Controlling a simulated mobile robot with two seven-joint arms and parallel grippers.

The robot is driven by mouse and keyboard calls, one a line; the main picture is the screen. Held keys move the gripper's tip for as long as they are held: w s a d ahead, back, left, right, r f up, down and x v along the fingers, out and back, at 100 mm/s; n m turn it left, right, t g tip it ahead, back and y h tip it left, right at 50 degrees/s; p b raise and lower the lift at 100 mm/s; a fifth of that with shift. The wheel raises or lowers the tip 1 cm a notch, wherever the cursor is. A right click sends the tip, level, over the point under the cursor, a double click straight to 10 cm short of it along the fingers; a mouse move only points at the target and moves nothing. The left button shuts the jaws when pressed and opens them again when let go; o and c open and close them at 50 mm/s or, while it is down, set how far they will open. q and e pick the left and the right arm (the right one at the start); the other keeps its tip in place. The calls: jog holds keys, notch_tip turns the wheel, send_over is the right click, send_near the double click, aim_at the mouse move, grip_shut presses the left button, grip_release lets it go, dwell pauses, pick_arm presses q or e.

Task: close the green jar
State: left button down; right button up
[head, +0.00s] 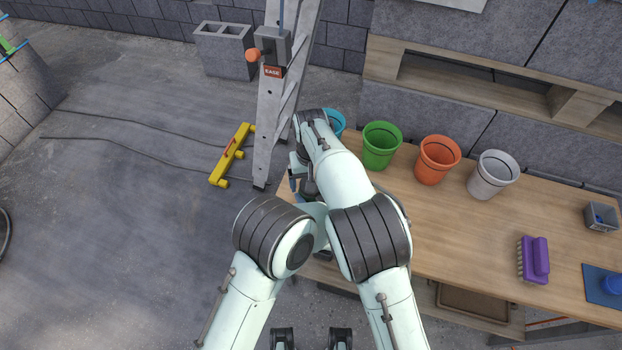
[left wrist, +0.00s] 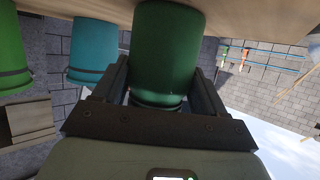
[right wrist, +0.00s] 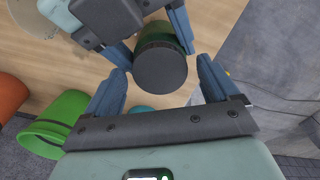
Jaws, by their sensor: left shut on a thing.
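The green jar (left wrist: 166,50) fills the middle of the left wrist view. My left gripper (left wrist: 158,78) is shut on its sides. In the right wrist view the jar (right wrist: 184,36) is seen from above, with a dark grey round lid (right wrist: 160,70) over its top. I cannot tell whether the lid is fully seated. My right gripper (right wrist: 161,66) is open, its fingers on either side of the lid with small gaps. The left gripper's fingers show just beyond, against the jar. In the head view my arms hide the jar and most of both grippers.
On the wooden table (head: 450,240) stand a cyan pot (head: 337,121), a green pot (head: 381,146), an orange pot (head: 437,160) and a white pot (head: 493,175). A purple brush-like block (head: 534,260) lies to the right. A ladder (head: 279,110) stands at the table's left end.

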jog(key=shift+r, duration=2.25)
jog(key=shift+c, duration=0.3)
notch_tip(320, 180, up, 4)
jog(key=n, duration=0.3)
jog(key=shift+f, duration=0.25)
jog(key=shift+f, duration=0.1)
jog(key=shift+f, duration=3.95)
jog(key=shift+c, duration=0.3)
